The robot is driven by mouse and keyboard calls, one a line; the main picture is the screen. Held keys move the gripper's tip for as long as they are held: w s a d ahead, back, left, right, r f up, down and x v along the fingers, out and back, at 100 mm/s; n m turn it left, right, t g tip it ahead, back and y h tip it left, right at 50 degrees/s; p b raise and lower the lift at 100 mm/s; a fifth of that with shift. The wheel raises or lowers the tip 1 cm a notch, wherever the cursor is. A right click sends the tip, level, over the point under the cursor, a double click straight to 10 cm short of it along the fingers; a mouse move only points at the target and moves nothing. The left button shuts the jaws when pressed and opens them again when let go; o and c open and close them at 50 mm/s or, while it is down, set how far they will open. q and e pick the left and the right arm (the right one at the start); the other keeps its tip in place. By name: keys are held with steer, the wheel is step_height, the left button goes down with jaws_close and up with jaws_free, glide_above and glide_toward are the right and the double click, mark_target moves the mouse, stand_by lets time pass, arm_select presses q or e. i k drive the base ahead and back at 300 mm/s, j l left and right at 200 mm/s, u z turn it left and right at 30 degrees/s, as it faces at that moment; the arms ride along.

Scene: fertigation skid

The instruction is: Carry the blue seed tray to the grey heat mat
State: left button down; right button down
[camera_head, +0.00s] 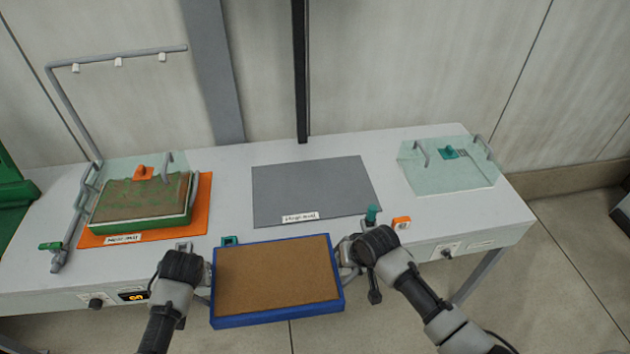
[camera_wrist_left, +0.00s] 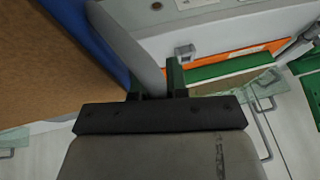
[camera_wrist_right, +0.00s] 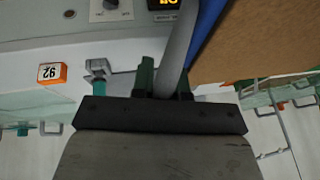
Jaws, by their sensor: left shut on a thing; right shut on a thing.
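The blue seed tray (camera_head: 275,316), filled with brown soil, is held level in front of the table's front edge. My left gripper (camera_head: 206,280) is shut on the tray's grey handle at its left end; the bar shows between the fingers in the left wrist view (camera_wrist_left: 155,80). My right gripper (camera_head: 346,258) is shut on the handle at the right end, also seen in the right wrist view (camera_wrist_right: 165,82). The grey mat (camera_head: 312,187) lies flat and bare on the table beyond the tray, with a white label at its front edge. Its label is too small to read surely.
A clear lid (camera_head: 450,178) lies at right. A teal-topped valve (camera_head: 372,214) and orange tag (camera_head: 401,223) are near the front edge.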

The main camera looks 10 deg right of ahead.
mark_target(313, 188)
steer(key=i+l, duration=0.25)
steer(key=i, duration=0.15)
steer(key=i+l, duration=0.25)
steer(key=i, duration=0.15)
steer(key=i+l, duration=0.25)
steer(key=i, duration=0.2)
